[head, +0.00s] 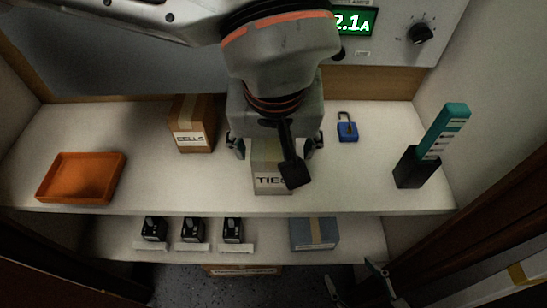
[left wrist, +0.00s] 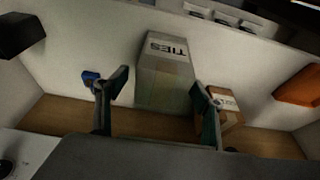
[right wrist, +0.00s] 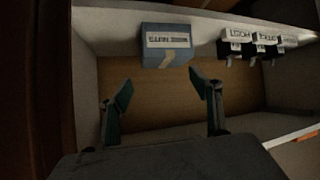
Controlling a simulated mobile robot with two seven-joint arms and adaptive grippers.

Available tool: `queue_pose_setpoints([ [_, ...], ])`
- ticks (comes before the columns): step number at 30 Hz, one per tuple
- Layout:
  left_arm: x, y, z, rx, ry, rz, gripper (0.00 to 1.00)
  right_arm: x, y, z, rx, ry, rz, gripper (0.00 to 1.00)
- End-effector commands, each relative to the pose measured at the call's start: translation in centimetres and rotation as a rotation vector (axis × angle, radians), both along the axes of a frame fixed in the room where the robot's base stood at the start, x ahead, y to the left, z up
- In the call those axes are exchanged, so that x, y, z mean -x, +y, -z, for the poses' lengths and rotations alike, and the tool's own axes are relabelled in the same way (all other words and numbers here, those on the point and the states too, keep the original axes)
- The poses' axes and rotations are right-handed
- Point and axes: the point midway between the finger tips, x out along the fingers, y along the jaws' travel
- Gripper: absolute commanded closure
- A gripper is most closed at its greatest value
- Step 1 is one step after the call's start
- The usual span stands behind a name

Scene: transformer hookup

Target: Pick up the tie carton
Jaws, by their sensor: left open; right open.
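The tie carton (head: 268,182) is a pale box labelled TIES on the upper shelf, partly hidden under my left arm in the head view. It also stands in the middle of the left wrist view (left wrist: 165,75). My left gripper (head: 275,147) is open above the carton, with one finger to each side of it; in the left wrist view its fingers (left wrist: 161,82) show no hold on it. I cannot tell whether they touch it. My right gripper (head: 355,276) is open and empty low at the right, in front of the lower shelf; it also shows in the right wrist view (right wrist: 161,86).
On the upper shelf are a brown CELLS carton (head: 192,130), an orange tray (head: 82,177), a blue padlock (head: 348,130) and a dark holder (head: 413,168) with a teal strip. The lower shelf (head: 270,235) holds several small black devices (head: 192,230) and a blue-grey box (head: 314,233).

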Motion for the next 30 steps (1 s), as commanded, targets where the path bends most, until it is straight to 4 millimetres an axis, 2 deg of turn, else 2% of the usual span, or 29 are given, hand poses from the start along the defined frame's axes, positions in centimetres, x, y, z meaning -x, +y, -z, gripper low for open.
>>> queue_pose_setpoints([
  [1,-0.3,0.1,1.6,0.0,0.015,-0.001,0.32,0.4,0.2,0.7,-0.009,0.012,0.0,0.36],
  [6,-1.0,0.2,3.6,-0.001,0.013,-0.001,0.32,0.2,1.0,0.2,-0.037,0.003,0.001,0.36],
  [12,-1.3,0.2,3.8,0.0,0.005,-0.001,0.32,-1.1,1.7,-1.5,-0.062,-0.036,0.003,0.36],
  [16,-1.3,0.2,3.7,0.0,0.003,-0.001,0.32,-1.1,1.7,-1.5,-0.065,-0.036,0.007,0.36],
  [17,-1.3,0.2,3.7,0.0,0.003,-0.001,0.37,-1.1,1.7,-1.4,-0.064,-0.036,0.008,0.36],
  [21,-1.3,0.2,3.7,0.0,0.004,-0.001,0.73,-0.9,1.6,-1.2,-0.063,-0.029,0.01,0.36],
  [30,-1.3,0.2,3.7,0.001,0.004,-0.002,0.76,-0.8,1.5,-1.1,-0.06,-0.025,0.011,0.36],
])
